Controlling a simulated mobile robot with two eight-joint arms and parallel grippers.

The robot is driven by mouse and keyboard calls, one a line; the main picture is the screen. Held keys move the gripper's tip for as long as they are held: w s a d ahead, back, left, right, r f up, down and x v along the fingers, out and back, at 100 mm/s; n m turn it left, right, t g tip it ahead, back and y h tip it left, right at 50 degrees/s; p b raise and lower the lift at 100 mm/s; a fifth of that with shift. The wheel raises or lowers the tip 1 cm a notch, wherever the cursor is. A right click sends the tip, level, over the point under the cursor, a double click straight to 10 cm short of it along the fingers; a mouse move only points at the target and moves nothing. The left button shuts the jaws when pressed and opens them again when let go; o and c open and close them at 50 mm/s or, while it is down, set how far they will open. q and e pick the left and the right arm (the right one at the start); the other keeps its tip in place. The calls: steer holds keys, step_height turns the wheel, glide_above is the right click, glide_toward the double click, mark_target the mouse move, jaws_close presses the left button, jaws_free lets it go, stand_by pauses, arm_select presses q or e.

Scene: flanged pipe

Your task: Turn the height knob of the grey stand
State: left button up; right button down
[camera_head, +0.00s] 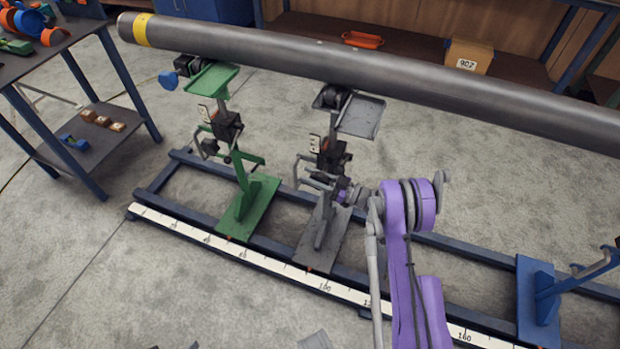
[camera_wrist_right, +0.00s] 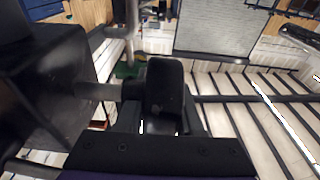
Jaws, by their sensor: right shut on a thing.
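The grey stand (camera_head: 324,236) stands on the rail frame, with its grey tray (camera_head: 362,117) just under the long pipe. A black housing (camera_head: 331,153) sits partway up its post, with a thin grey crank to its left. My right gripper (camera_head: 341,189) is at the stand's post just below the housing, its purple arm coming from the lower right. It is shut on the height knob, which is mostly hidden in the head view. In the right wrist view, a short grey shaft (camera_wrist_right: 98,91) runs from a large black housing (camera_wrist_right: 45,88) to the dark jaws (camera_wrist_right: 164,95). My left gripper is not in view.
The long grey pipe (camera_head: 330,61) with a yellow band crosses above the stands. A green stand (camera_head: 246,208) is close left of the grey one; a blue stand (camera_head: 538,300) is at right. A white scale (camera_head: 185,232) runs along the front rail. A dark table (camera_head: 75,38) is at upper left.

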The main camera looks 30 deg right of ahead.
steer(key=t+y+b, duration=0.2)
steer(key=t+b, duration=0.1)
steer(key=shift+s+d+r, duration=0.15)
steer(key=shift+r, duration=0.1)
steer(key=shift+s+d+r+t+y+b, duration=0.1)
steer(key=shift+r+t+y+b, duration=0.1)
steer(key=shift+t+y+b, duration=0.4)
steer(key=shift+s+d+r+t+y+b, duration=0.15)
steer(key=shift+t+y+b, duration=0.2)
steer(key=shift+b, duration=0.3)
steer(key=shift+a, duration=0.1)
steer(key=c, duration=0.6)
jaws_free()
steer(key=shift+o, duration=0.2)
steer(key=p+v, duration=0.1)
steer(key=v, duration=0.9)
steer(key=shift+s+d+f, duration=0.15)
steer(key=shift+s+d, duration=0.1)
